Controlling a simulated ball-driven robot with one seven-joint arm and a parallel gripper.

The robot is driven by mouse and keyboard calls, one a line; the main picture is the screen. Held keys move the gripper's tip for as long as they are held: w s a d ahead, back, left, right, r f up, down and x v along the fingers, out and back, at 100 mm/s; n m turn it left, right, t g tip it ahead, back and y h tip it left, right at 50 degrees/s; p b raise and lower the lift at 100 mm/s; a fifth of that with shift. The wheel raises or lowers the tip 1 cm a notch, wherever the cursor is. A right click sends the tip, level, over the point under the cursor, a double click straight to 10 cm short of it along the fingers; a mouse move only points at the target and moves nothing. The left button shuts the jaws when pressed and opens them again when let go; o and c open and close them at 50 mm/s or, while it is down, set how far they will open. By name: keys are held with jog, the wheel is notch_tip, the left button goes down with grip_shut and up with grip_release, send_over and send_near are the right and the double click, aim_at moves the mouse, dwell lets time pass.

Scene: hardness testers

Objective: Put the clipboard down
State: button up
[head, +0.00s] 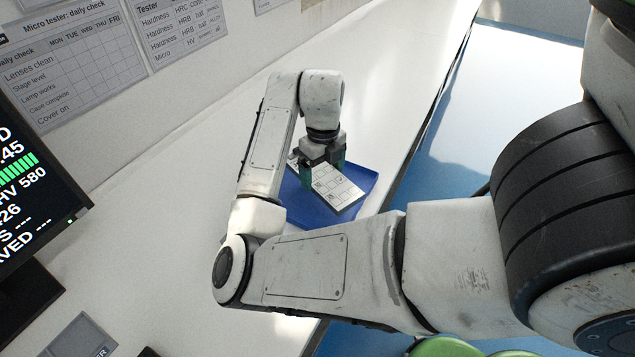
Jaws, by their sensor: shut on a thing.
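The clipboard (334,187) carries a white printed sheet and lies at a slant over a blue tray or mat (295,209) on the white bench. My gripper (325,172) is over the clipboard's far part and is shut on it, with dark green fingers to either side. The clipboard's far end is partly hidden by my gripper and wrist. I cannot tell whether the clipboard touches the blue surface or is held just above it.
A dark monitor (32,190) stands on the bench at the left. A grey item (80,338) lies at the lower left. Printed charts (75,65) hang on the wall. The bench's right edge runs beside the blue surface, with blue floor (495,110) beyond.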

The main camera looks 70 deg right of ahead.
aim_at(317, 168)
jog(key=f, duration=0.1)
jog(key=w+d+f, duration=0.2)
jog(key=shift+d+f, duration=0.1)
jog(key=shift+f, duration=0.1)
jog(key=shift+s+f, duration=0.1)
jog(key=shift+f, duration=1.3)
jog(key=shift+f, duration=0.2)
jog(key=o, duration=0.9)
jog(key=shift+o, duration=0.2)
notch_tip(317, 168, up, 12)
jog(key=shift+r, duration=0.2)
